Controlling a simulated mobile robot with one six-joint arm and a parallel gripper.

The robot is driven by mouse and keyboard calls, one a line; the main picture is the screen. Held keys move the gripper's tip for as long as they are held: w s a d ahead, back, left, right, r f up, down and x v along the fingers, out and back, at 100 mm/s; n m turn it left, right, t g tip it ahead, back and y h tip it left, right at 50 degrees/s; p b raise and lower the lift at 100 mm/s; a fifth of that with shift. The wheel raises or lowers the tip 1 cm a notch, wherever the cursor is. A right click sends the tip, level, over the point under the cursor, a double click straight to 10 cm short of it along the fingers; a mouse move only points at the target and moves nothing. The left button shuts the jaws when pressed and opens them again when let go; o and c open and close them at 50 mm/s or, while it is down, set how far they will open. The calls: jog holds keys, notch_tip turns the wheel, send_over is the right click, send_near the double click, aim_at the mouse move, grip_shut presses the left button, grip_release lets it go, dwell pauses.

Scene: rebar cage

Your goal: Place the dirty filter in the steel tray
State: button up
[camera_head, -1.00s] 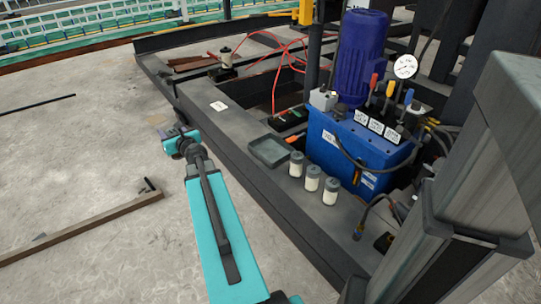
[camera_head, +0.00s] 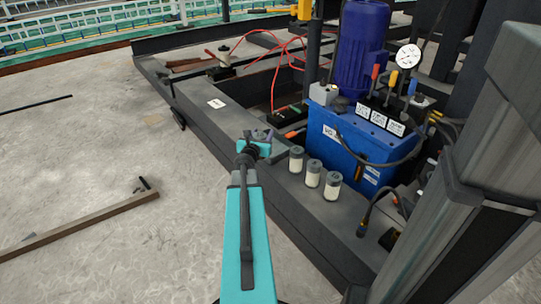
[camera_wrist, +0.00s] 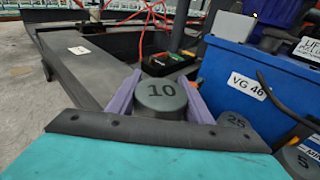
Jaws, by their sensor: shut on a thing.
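My gripper (camera_head: 262,138) is shut on a dark grey, round-capped filter marked 10 (camera_wrist: 160,93). In the wrist view the filter sits between two purple fingers, its cap facing up. Its lower part is hidden, so I cannot see how dirty it is. In the head view the gripper is over the spot on the dark beam where the steel tray stands; my gripper hides the tray almost wholly. I cannot tell whether the filter touches the tray.
Three pale canisters with grey caps (camera_head: 313,173) stand on the beam, right of my gripper. Caps marked 25 (camera_wrist: 235,120) and 5 (camera_wrist: 306,160) show in the wrist view. The blue VG 46 power unit (camera_head: 345,152) stands behind. Red hoses (camera_head: 285,50) lie farther back.

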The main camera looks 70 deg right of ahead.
jog(key=shift+s+d+f+m+g+b, duration=0.15)
jog(key=shift+s+f+g+b, duration=0.05)
jog(key=shift+s+f, duration=0.3)
jog(key=shift+s+d+f+m+g+b, duration=0.15)
jog(key=shift+s+f+g, duration=0.05)
jog(key=shift+s+f, duration=0.25)
jog(key=shift+w+d, duration=0.1)
jog(key=w+d+f+b, duration=0.1)
jog(key=w+d+b, duration=0.2)
jog(key=d, duration=1.1)
jog(key=shift+d+f, duration=0.2)
jog(key=shift+d, duration=0.1)
jog(key=shift+w+d+f+b, duration=0.1)
jog(key=shift+d+f+b, duration=0.1)
jog(key=shift+f+b, duration=0.6)
jog(key=shift+d+f+b, duration=0.2)
jog(key=shift+f+b, duration=0.4)
jog(key=shift+f, duration=0.4)
jog(key=shift+f, duration=0.15)
